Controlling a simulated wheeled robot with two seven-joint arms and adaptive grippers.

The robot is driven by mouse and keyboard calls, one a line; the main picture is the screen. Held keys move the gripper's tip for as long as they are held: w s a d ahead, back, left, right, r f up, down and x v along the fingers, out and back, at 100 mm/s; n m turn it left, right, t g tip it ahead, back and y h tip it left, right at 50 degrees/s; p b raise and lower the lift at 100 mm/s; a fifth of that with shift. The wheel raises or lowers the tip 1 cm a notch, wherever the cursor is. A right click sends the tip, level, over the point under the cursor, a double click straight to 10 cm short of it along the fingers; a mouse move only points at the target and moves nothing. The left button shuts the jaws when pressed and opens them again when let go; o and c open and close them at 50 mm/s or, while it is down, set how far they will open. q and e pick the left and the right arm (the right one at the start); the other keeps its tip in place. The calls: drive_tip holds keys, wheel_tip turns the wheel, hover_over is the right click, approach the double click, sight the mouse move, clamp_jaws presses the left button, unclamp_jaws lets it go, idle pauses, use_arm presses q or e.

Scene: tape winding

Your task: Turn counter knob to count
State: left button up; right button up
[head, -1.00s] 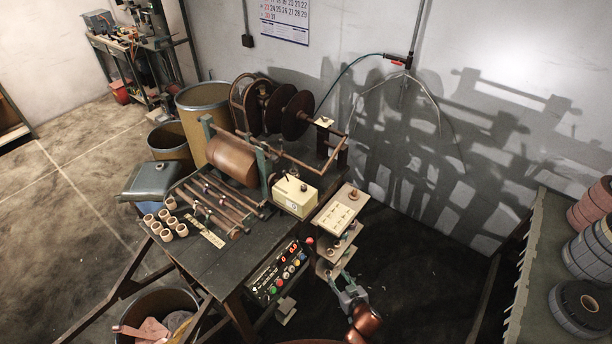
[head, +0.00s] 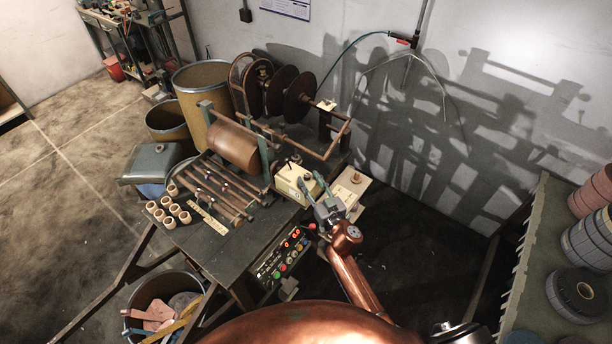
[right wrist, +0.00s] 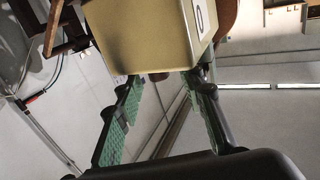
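The counter (head: 287,181) is a cream box at the right edge of the dark workbench, beside the copper roller. In the right wrist view the counter (right wrist: 140,45) fills the top middle, close beyond my fingertips. My right gripper (head: 311,182) reaches the counter's right side with its fingers spread. In the right wrist view the right gripper (right wrist: 160,82) is open, with green pads wide apart. A small dark round part, perhaps the knob (right wrist: 158,76), shows at the box's lower edge between the fingertips; I cannot tell if it is touched. My left gripper is out of view.
A plate on a stand (head: 354,184) is just right of my gripper. A control panel with lit buttons (head: 283,257) hangs on the bench front. Several cardboard cores (head: 167,214) stand at the bench's left. A green shelf with tape rolls (head: 527,262) is at right.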

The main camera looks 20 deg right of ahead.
drive_tip(key=shift+w+a+f, duration=0.1)
drive_tip(key=shift+w+f, duration=0.1)
drive_tip(key=shift+w, duration=1.15)
drive_tip(key=shift+a+r, duration=0.1)
drive_tip(key=shift+r, duration=0.05)
drive_tip(key=shift+c, duration=0.6)
drive_tip(key=c, duration=0.3)
clamp_jaws()
